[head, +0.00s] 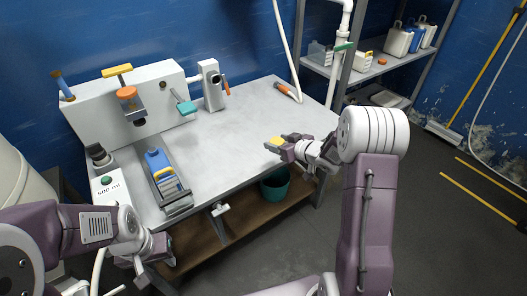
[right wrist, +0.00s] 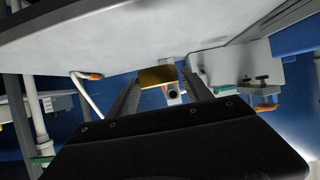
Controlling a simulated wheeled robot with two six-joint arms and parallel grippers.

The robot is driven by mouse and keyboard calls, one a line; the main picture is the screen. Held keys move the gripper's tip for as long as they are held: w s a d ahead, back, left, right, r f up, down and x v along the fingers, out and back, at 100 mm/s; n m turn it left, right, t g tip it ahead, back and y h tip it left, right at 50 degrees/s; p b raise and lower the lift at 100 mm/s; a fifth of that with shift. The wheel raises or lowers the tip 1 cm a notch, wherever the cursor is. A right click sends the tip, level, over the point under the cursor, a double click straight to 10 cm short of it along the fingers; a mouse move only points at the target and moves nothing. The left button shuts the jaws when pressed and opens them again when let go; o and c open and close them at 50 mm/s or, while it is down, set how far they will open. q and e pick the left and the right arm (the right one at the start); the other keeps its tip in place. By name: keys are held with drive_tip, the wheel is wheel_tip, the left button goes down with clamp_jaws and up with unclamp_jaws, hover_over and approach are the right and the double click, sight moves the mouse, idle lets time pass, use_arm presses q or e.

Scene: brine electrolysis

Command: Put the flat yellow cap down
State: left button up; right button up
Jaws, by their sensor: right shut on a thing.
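The flat yellow cap (head: 275,143) is held at the tips of my right gripper (head: 282,147), over the right part of the grey table (head: 235,128) near its front edge. In the right wrist view the yellow cap (right wrist: 158,76) sits between the two dark fingers of my right gripper (right wrist: 160,88), which are shut on it. The table top (right wrist: 130,40) shows close by, upside down; I cannot tell whether the cap touches it. My left gripper (head: 155,254) is low at the left, in front of the table, and its jaws are not clear.
A white apparatus (head: 160,100) stands at the back left of the table. A blue-topped device (head: 160,165) and a box with a green button (head: 110,190) are at the left. An orange-tipped hose (head: 287,91) lies at the back. The table's middle is clear. A teal bucket (head: 275,187) is below.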

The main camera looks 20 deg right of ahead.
drive_tip(key=b, duration=0.2)
hover_over(264, 150)
drive_tip(key=f, duration=0.6)
drive_tip(key=shift+s+f, duration=0.25)
drive_tip(key=shift+s, duration=0.15)
drive_tip(key=shift+w+f, duration=0.1)
drive_tip(key=shift+w, duration=0.2)
wheel_tip(264, 150, down, 3)
drive_tip(key=shift+a+f+b, duration=0.1)
drive_tip(key=shift+f+b, duration=0.1)
drive_tip(key=shift+b, duration=0.2)
drive_tip(key=shift+f, duration=0.4)
drive_tip(key=shift+r, duration=0.1)
